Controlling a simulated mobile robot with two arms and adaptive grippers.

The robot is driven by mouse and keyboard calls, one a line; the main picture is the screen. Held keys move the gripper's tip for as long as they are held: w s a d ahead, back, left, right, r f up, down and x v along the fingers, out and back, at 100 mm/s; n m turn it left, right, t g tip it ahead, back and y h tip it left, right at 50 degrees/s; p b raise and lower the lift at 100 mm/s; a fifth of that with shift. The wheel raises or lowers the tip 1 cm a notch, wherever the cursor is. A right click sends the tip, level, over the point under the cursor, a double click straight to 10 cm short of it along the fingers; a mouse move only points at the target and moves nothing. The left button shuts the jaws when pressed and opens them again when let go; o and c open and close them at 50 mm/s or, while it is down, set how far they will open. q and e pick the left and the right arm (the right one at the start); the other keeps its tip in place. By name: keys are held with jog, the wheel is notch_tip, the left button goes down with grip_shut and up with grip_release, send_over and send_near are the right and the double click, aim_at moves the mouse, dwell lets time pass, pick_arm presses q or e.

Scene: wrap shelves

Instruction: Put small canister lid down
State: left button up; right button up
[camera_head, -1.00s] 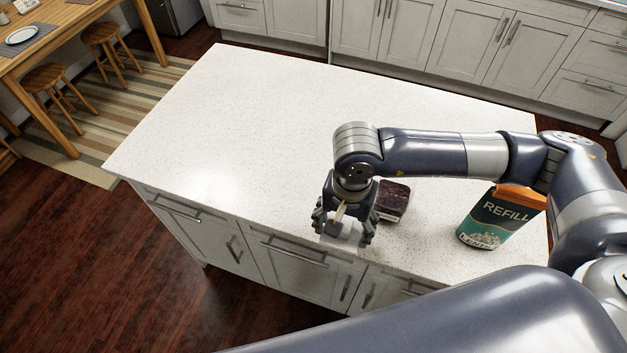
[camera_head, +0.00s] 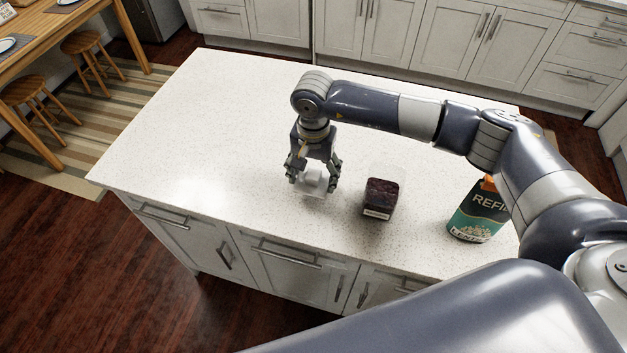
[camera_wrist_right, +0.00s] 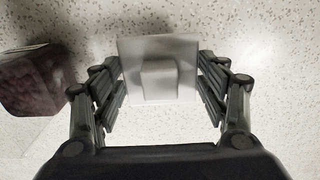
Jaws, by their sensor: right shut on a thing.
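The small canister lid (camera_head: 314,187) is a pale, square, see-through piece with a raised block in its middle. It also shows in the right wrist view (camera_wrist_right: 160,48), between the fingers. My right gripper (camera_head: 313,179) points down over the counter and is shut on the lid. The lid is low and close to the counter top; I cannot tell whether it touches. A small canister (camera_head: 381,198) with dark red contents stands to the right of the gripper, apart from it. It also shows at the left of the wrist view (camera_wrist_right: 32,82). My left gripper is not in view.
The white speckled counter (camera_head: 230,120) is clear to the left of and behind the gripper. A green and orange "REFILL" package (camera_head: 477,214) stands at the right, partly behind my arm. The counter's front edge lies close in front of the gripper.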

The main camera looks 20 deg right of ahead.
notch_tip(320, 180, down, 2)
jog(key=shift+f, duration=0.25)
jog(key=shift+f+b, duration=0.15)
jog(key=shift+b, duration=0.2)
jog(key=o, duration=1.1)
jog(key=shift+c, duration=0.2)
